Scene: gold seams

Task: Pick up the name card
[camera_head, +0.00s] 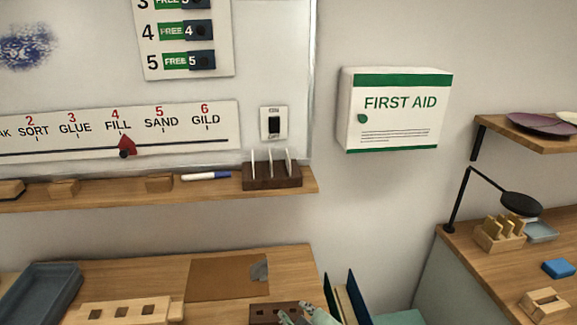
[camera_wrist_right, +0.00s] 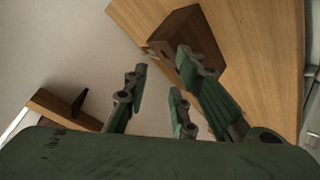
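I cannot single out a name card for certain. Thin pale upright cards (camera_head: 270,158) stand in a dark wooden rack (camera_head: 272,178) at the right end of the wall ledge; no writing on them is readable. My right gripper (camera_head: 304,314) shows at the bottom edge of the head view, beside a dark slotted block (camera_head: 262,313) on the bench. In the right wrist view its fingers (camera_wrist_right: 155,100) are apart with nothing between them. A dark wooden block (camera_wrist_right: 186,42) lies just beyond the fingers there. My left gripper is not in view.
The ledge (camera_head: 110,193) also holds wooden blocks and a marker (camera_head: 206,176). The bench below carries a grey tray (camera_head: 40,292), a pale wooden holder (camera_head: 125,311) and a brown mat (camera_head: 215,278). Upright folders (camera_head: 350,300) stand right of the bench. A lamp (camera_head: 521,203) stands on the right-hand bench.

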